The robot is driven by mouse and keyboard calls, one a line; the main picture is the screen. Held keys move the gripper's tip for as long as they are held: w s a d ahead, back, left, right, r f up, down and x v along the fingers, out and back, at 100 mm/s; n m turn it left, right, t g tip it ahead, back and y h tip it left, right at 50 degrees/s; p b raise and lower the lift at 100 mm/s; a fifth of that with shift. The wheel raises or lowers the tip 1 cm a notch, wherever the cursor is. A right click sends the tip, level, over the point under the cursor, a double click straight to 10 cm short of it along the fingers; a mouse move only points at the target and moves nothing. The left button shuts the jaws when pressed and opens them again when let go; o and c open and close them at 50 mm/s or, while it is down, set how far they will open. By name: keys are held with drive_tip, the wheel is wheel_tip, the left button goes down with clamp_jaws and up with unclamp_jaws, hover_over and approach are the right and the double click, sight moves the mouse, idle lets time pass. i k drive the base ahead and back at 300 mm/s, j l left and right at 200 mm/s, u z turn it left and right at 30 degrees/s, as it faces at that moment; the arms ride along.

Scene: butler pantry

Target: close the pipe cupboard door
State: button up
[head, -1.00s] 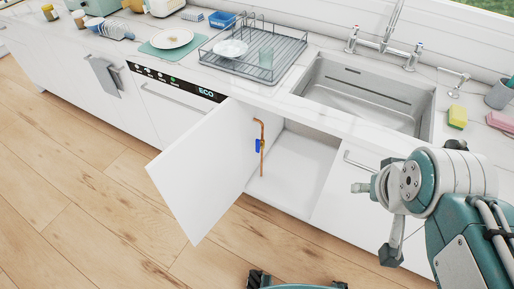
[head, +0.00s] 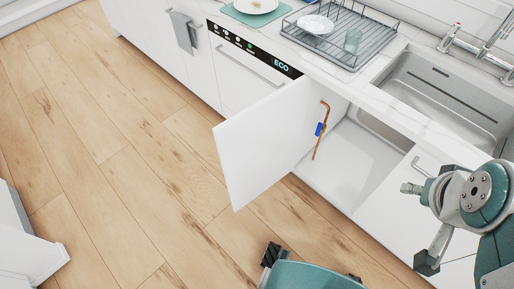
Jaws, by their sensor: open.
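The white pipe cupboard door (head: 258,146) stands wide open, swung out to the left over the floor. Behind its right edge, the open cupboard (head: 348,162) shows a copper pipe (head: 324,118) with a blue valve (head: 320,129). My gripper (head: 430,225) is at the right of the picture, in front of the closed front right of the opening. It is open and holds nothing, well apart from the door. Part of its fingers is hard to make out.
The sink (head: 445,95) and a dish rack (head: 340,32) with a plate and glass are on the counter above. The dishwasher front (head: 245,75) is left of the door. The wooden floor (head: 120,150) is mostly clear; a white unit (head: 25,245) stands lower left.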

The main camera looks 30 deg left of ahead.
sight(258, 146)
drive_tip(key=j, duration=1.1)
drive_tip(key=i+j, duration=0.1)
drive_tip(key=j, duration=1)
drive_tip(key=j+z, duration=0.25)
drive_tip(key=j, duration=0.25)
drive_tip(key=j+z, duration=0.2)
drive_tip(key=j, duration=0.35)
drive_tip(key=k+j+z, duration=0.25)
drive_tip(key=j, duration=0.25)
drive_tip(key=i+z, duration=0.1)
drive_tip(key=z, duration=0.35)
drive_tip(key=j+z, duration=0.2)
drive_tip(key=j, duration=0.6)
drive_tip(key=k, duration=0.05)
